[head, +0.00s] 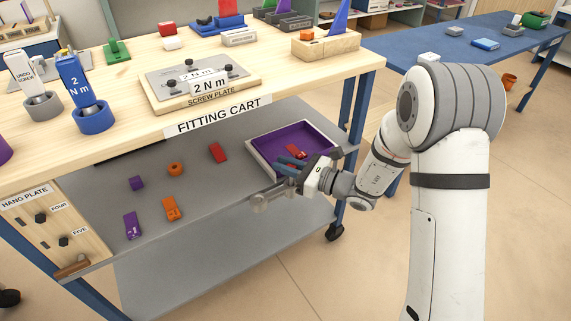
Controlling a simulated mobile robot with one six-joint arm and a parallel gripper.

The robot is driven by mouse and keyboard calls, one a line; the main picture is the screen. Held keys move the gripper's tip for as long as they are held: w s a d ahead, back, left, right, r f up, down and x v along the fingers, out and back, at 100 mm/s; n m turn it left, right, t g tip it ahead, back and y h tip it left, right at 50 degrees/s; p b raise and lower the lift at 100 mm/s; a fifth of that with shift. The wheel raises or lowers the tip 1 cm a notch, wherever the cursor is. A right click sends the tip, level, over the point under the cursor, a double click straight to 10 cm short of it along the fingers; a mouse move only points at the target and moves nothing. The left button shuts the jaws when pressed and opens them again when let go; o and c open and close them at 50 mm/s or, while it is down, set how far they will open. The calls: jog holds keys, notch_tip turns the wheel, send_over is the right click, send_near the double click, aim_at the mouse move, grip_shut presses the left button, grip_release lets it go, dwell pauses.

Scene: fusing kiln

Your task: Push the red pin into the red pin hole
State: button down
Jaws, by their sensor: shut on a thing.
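My gripper (286,164) is at the front right of the cart's grey lower shelf, over the near side of a purple-lined tray. Its dark blue-grey fingers point left and are shut on a small red piece (296,151), which I take for the red pin. The fingers partly hide it, and its tip is not clear. A red block (218,152) lies on the shelf, left of the tray and apart from the gripper. No red pin hole can be made out at this size.
The purple-lined tray (262,148) has a pale rim. Orange pieces (172,207) and purple pieces (132,225) lie on the grey shelf (200,190). The wooden cart top (300,75) overhangs it. A grey rod-like part (268,201) shows below the gripper. A blue table stands at right.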

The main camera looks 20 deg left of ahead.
jog(key=shift+f+b, duration=0.6)
jog(key=shift+f, duration=0.3)
jog(key=c, duration=1.3)
grip_release()
jog(key=s+d+p, duration=0.1)
jog(key=d+p, duration=0.1)
jog(key=d, duration=0.5)
jog(key=shift+s+d, duration=0.2)
jog(key=shift+d, duration=0.15)
jog(key=shift+r, duration=0.15)
